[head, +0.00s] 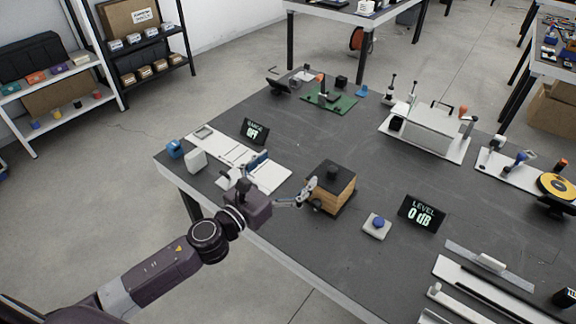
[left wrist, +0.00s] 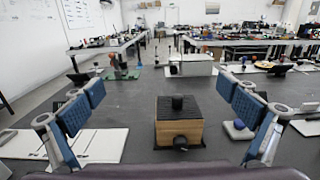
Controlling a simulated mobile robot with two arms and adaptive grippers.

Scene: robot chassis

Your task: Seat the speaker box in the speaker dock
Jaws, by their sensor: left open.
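The speaker box (head: 342,200) is a wooden cube with a black top and a black knob on it. It stands upright on the dark table near the front edge. In the left wrist view the speaker box (left wrist: 180,134) shows a black round part low on its near face, between the two blue-padded fingers. My left gripper (head: 283,177) is wide open and empty, just left of the box; it also shows in the left wrist view (left wrist: 160,87). No finger appears closed on the box. I cannot tell which fixture is the speaker dock. My right gripper is out of view.
A display reading LEVEL 0 dB (head: 422,213) and a blue button on a white base (head: 377,226) stand right of the box. White plates (head: 262,179) lie to the left, partly behind my gripper. A white fixture (head: 428,130) stands farther back. The table middle is clear.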

